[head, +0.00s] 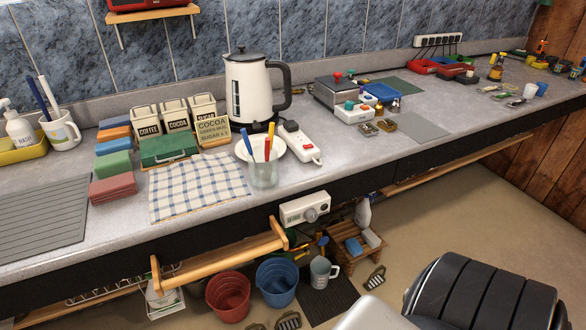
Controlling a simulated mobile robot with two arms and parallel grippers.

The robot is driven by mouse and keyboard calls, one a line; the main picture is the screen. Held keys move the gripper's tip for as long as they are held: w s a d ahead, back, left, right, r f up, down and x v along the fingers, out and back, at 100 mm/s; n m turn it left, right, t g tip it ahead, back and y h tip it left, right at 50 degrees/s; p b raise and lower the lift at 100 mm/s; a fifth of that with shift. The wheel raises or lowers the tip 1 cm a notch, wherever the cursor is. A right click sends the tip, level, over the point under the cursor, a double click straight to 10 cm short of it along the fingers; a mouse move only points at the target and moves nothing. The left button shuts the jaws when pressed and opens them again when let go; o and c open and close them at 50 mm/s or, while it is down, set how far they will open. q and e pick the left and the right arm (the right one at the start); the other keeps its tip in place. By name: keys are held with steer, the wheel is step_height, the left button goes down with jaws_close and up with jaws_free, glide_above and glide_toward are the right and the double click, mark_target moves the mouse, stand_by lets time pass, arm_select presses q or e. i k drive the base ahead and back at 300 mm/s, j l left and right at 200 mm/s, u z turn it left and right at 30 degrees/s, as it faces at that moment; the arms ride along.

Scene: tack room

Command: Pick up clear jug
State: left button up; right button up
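The clear jug (264,176) stands upright near the front edge of the worktop, just right of a checked cloth (198,190). It is see-through and its outline is faint. Blue, yellow and red sticks (267,148) rise at its mouth; I cannot tell for certain whether they stand in it. A white plate or bowl (281,148) is close behind it. Neither of my grippers is in view.
A white kettle (248,92) stands behind the jug, and a white power strip (301,146) lies to its right. Canisters (174,115) and sponges (113,165) are at left. A wooden rail (220,260) and dial box (308,207) are below the front edge.

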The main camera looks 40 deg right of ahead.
mark_target(320, 266)
steer(key=l+u, duration=0.2)
steer(key=l, duration=0.25)
steer(key=l+u, duration=0.2)
steer(key=l, duration=0.25)
steer(key=k+l+u, duration=0.2)
steer(key=l, duration=0.2)
steer(key=l+u, duration=0.15)
steer(key=l, duration=0.3)
steer(key=k+l+u, duration=0.2)
steer(key=l, duration=0.15)
